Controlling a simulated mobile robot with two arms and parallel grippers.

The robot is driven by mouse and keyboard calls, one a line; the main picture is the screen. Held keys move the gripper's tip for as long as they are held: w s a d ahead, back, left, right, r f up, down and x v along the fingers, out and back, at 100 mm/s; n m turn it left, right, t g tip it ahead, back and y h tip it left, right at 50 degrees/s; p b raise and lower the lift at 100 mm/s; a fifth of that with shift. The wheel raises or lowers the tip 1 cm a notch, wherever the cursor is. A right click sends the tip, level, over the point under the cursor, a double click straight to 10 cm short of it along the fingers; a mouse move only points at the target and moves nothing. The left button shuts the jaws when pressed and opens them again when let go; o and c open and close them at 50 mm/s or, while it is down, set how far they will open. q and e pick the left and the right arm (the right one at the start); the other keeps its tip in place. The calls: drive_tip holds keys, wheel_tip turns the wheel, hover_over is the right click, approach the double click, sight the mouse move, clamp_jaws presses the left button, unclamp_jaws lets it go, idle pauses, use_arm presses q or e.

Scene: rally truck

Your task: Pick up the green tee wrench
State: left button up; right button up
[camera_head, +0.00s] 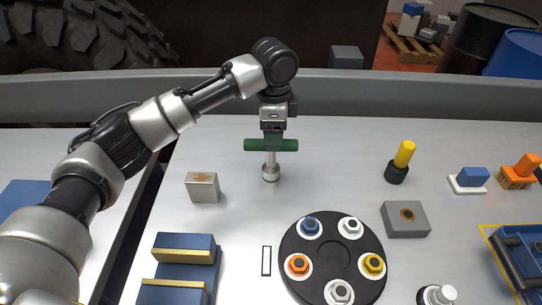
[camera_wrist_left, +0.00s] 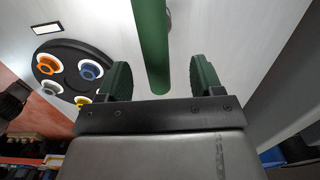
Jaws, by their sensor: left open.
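The green tee wrench (camera_head: 290,145) stands upright on the bench, its green crossbar level on top of a silver shaft and socket. My left gripper (camera_head: 272,140) comes down from above at the middle of the crossbar. In the left wrist view, the green bar (camera_wrist_left: 152,45) runs between the two green-padded fingers of my left gripper (camera_wrist_left: 161,80), with a gap on both sides. The fingers are open. The middle of the crossbar is partly hidden by the gripper in the head view. My right gripper is not in view.
A black disc (camera_head: 330,252) with several coloured nuts lies in front of the wrench. A metal block (camera_head: 202,187) stands to its left, and blue blocks (camera_head: 184,249) are nearer. A yellow-handled tool (camera_head: 404,154) and a grey block (camera_head: 405,220) are to the right.

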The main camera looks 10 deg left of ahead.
sight(271, 161)
use_arm(q)
drive_tip(key=shift+s+a+f+p, duration=0.1)
drive_tip(key=shift+s+f+p, duration=0.1)
drive_tip(key=shift+f, duration=1.35)
drive_tip(key=shift+s+a+f+p, duration=0.1)
drive_tip(key=shift+f+p, duration=0.1)
drive_tip(key=shift+f, duration=1.3)
clamp_jaws()
